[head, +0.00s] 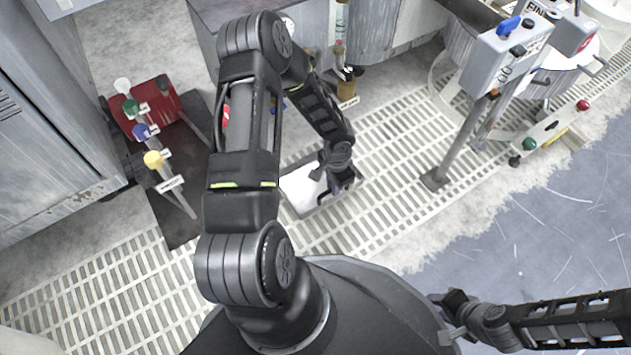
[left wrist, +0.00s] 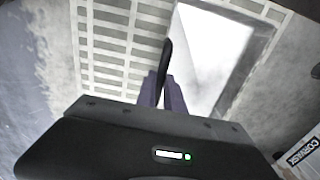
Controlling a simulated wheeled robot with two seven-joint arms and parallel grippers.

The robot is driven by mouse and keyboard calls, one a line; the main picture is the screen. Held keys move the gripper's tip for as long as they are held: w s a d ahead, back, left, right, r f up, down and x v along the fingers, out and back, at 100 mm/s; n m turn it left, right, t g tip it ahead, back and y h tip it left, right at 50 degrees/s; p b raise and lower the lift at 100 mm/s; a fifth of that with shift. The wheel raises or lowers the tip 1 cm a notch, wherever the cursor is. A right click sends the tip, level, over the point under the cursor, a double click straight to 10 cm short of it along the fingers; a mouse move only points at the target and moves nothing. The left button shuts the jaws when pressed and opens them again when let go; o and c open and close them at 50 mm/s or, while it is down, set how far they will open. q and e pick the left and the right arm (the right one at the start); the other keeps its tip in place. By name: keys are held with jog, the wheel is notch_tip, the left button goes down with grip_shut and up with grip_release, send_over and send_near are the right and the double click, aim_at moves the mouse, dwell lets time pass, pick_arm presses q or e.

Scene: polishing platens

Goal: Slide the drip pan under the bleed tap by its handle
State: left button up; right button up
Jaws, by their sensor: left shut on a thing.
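The drip pan (head: 323,208) is a shallow grey tray with a white inside, lying on the slatted floor grating. It also shows in the left wrist view (left wrist: 247,60). My left gripper (head: 338,186) reaches down at the pan's right side. In the left wrist view its purple fingers (left wrist: 163,95) are shut on a dark upright handle (left wrist: 166,60) beside the pan's edge. My left arm hides part of the pan's surroundings. I cannot tell which tap is the bleed tap. My right gripper (head: 450,325) is at the lower right, away from the pan; its jaw opening is unclear.
A red unit with white, green, blue and yellow knobs (head: 153,159) stands at the left on a dark mat. A grey control box on a post (head: 505,55) stands at the upper right. A brown container (head: 347,84) is behind the pan. Grating right of the pan is clear.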

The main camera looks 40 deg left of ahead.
pick_arm(q)
grip_shut()
jog(key=shift+a, duration=0.15)
jog(key=shift+w+a+p, duration=0.25)
jog(key=shift+w+a, duration=0.05)
jog(key=shift+a, duration=0.45)
jog(key=shift+w+a+p, duration=0.3)
jog(key=shift+a, duration=0.45)
jog(key=shift+w+a+p, duration=0.25)
jog(key=shift+w+a, duration=0.05)
jog(key=shift+a, duration=0.45)
jog(key=shift+w+a, duration=0.3)
jog(key=shift+a, duration=0.5)
jog(key=shift+w+a, duration=0.3)
jog(key=shift+a, duration=0.45)
jog(key=shift+w+a, duration=0.3)
jog(key=shift+a, duration=0.5)
